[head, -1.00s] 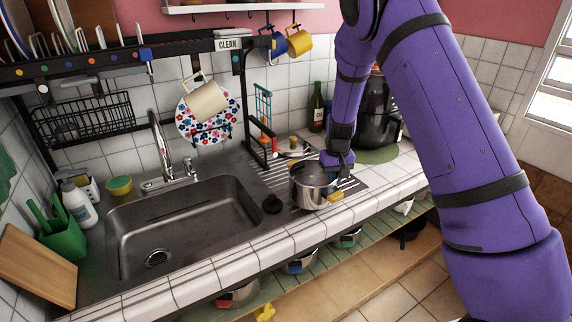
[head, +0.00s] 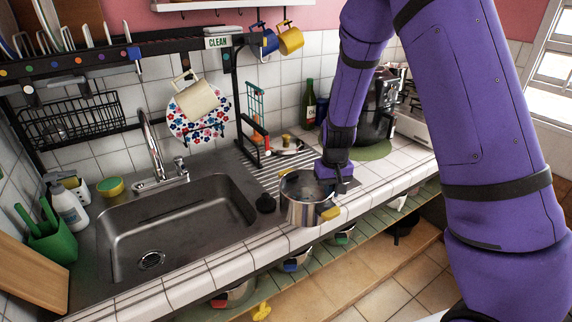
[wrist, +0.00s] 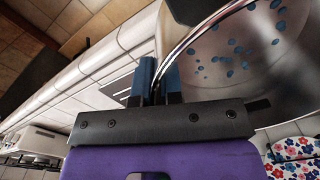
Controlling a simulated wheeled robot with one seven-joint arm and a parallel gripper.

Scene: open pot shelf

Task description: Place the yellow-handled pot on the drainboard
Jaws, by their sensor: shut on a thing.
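The steel pot (head: 303,207) with yellow handles (head: 331,214) is upright at the front of the counter, right of the sink. My gripper (head: 322,182) is at its right side. In the wrist view, my gripper's blue-tipped fingers (wrist: 160,82) are closed on the rim of the pot (wrist: 225,75), whose inside shows blue specks. The ribbed steel drainboard (head: 263,174) lies behind and beside the pot, partly hidden by it. The pot overlaps its front area and the tiled edge in the picture; I cannot tell whether its base touches down.
A black stopper (head: 265,203) is close left of the pot, beside the sink (head: 180,225). A lid (head: 287,146) lies behind, near a black rack post. A dark appliance (head: 375,115) and bottle (head: 309,103) stand at the back right. Other pots (head: 296,261) sit on the shelf below.

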